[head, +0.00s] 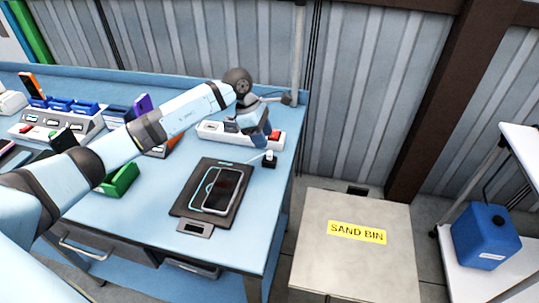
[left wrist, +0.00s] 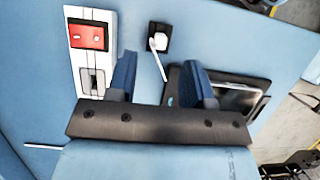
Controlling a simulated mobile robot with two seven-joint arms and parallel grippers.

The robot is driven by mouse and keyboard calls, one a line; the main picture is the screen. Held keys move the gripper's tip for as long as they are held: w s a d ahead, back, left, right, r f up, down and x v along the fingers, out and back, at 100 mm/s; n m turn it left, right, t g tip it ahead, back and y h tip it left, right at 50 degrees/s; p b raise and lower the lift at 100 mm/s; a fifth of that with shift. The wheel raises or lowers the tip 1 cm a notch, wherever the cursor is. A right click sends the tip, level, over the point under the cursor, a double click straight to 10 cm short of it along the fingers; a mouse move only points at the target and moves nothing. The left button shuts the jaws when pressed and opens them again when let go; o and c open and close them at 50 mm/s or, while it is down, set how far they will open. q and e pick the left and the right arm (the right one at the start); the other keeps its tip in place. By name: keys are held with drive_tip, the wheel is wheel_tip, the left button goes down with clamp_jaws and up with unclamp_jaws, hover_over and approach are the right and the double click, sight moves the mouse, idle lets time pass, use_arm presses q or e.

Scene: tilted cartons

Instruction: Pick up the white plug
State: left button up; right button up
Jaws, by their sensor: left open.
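The white plug (head: 270,154) is near the table's right edge, beside a black block. In the left wrist view the white plug (left wrist: 160,42) shows against the black block, with a thin white cable running from it. My left gripper (head: 260,132) is over the white power strip, a little behind the plug. Its two blue fingers (left wrist: 158,64) are spread apart with nothing between them, and the plug shows beyond their tips. I cannot tell whether the plug is inserted in the block. My right gripper is not in view.
The white power strip (head: 212,131) with a red switch (left wrist: 88,36) lies beside the plug. A phone (head: 223,190) rests on a dark pad (head: 185,206) in front. A green tray (head: 121,180) and several cartons stand left. A sand bin (head: 335,270) is right of the table.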

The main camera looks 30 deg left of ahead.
sight(269, 152)
use_arm(q)
drive_tip(key=p+x, duration=0.1)
drive_tip(key=x, duration=0.4)
drive_tip(key=shift+f, duration=0.4)
clamp_jaws()
